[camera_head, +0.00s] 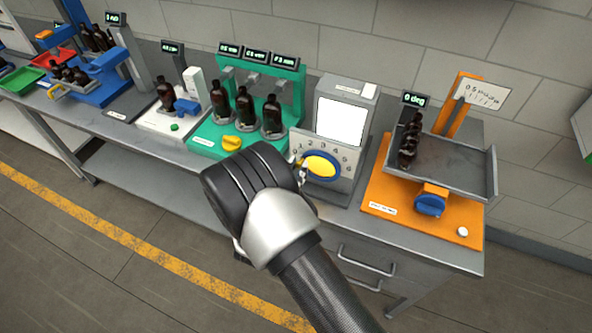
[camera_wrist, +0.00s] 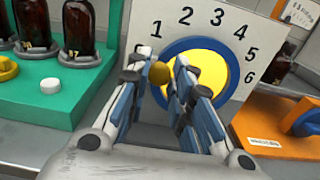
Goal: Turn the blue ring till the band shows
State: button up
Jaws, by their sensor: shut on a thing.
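The blue ring (camera_head: 309,173) surrounds a yellow disc (camera_head: 321,166) on the sloped front of a grey machine with a blank white screen (camera_head: 340,122). In the wrist view the blue ring (camera_wrist: 228,62) has the numbers 1 to 6 printed around it. My gripper (camera_wrist: 160,76) is at the left part of the dial, its fingers shut on a small dark yellow knob (camera_wrist: 159,74) in front of the yellow disc. In the head view my gripper (camera_head: 300,172) meets the dial's left edge, and my wrist stands left of it. No band shows on the screen.
A green station (camera_head: 206,141) with several amber bottles and a yellow knob stands left of the machine. An orange station (camera_head: 448,229) with a blue knob (camera_head: 430,205) and a grey tray (camera_head: 462,160) stands close on the right. The floor in front is clear.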

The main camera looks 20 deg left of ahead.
jog(key=m+b, duration=0.1)
jog(key=m, duration=0.1)
jog(key=d+r+m+b, duration=0.1)
jog(key=shift+r+m+b, duration=0.15)
jog(key=shift+m+b, duration=0.2)
jog(key=shift+m, duration=0.05)
grip_shut()
jog(key=shift+d+r+m, duration=0.1)
jog(key=shift+r+m, duration=0.3)
jog(key=shift+m, duration=0.3)
jog(key=o, duration=0.9)
grip_release()
jog(key=shift+s, duration=0.1)
jog(key=s, duration=0.8)
jog(key=s+a, duration=0.1)
jog(key=s, duration=0.3)
